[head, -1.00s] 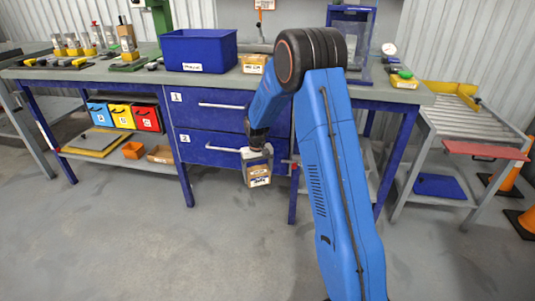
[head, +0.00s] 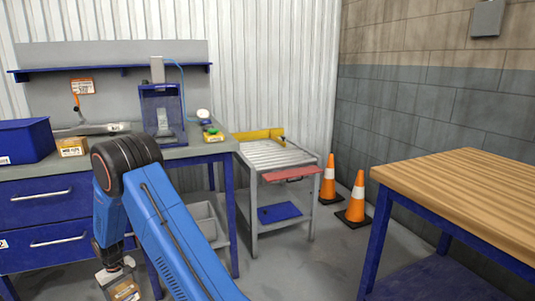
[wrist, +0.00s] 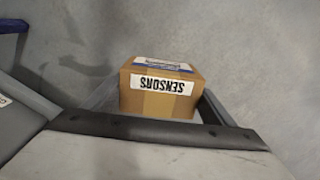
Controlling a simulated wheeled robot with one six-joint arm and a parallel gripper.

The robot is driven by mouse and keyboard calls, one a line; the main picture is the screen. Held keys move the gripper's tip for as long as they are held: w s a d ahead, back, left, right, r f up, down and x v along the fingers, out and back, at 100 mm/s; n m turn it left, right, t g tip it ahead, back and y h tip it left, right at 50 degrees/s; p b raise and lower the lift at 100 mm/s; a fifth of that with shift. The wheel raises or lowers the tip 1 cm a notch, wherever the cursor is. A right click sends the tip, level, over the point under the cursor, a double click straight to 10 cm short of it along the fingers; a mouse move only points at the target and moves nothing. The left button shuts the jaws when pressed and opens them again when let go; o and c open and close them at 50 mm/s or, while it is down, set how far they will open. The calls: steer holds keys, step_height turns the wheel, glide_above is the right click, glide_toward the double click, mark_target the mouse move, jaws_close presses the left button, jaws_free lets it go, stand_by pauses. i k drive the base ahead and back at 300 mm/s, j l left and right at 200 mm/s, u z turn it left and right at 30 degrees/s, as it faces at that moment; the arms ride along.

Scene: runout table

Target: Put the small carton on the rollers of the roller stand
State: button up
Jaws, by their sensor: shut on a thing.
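The small carton (wrist: 160,95) is brown, with a white label reading SENSORS upside down in the wrist view. My gripper (wrist: 158,108) is shut on it, a finger on each side. In the head view the carton (head: 125,289) hangs below my gripper (head: 115,276) at the bottom left, above the floor in front of the workbench. The roller stand (head: 248,203) is right of the workbench, its grey rollers (head: 272,154) bare in the middle. The carton is well apart from the stand, to its left and nearer.
The stand has a yellow rail (head: 262,135) at the back and a red flap (head: 290,174) in front. The workbench (head: 190,151) is left of it. Orange cones (head: 356,203) and a wood-topped table (head: 480,195) stand to the right. Floor between is clear.

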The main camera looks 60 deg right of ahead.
mark_target(272, 158)
steer(key=l+z, duration=0.1)
steer(key=z, duration=0.25)
steer(key=l+z, duration=0.1)
steer(key=z, duration=0.25)
steer(key=k+l+z, duration=0.1)
steer(key=z, duration=0.3)
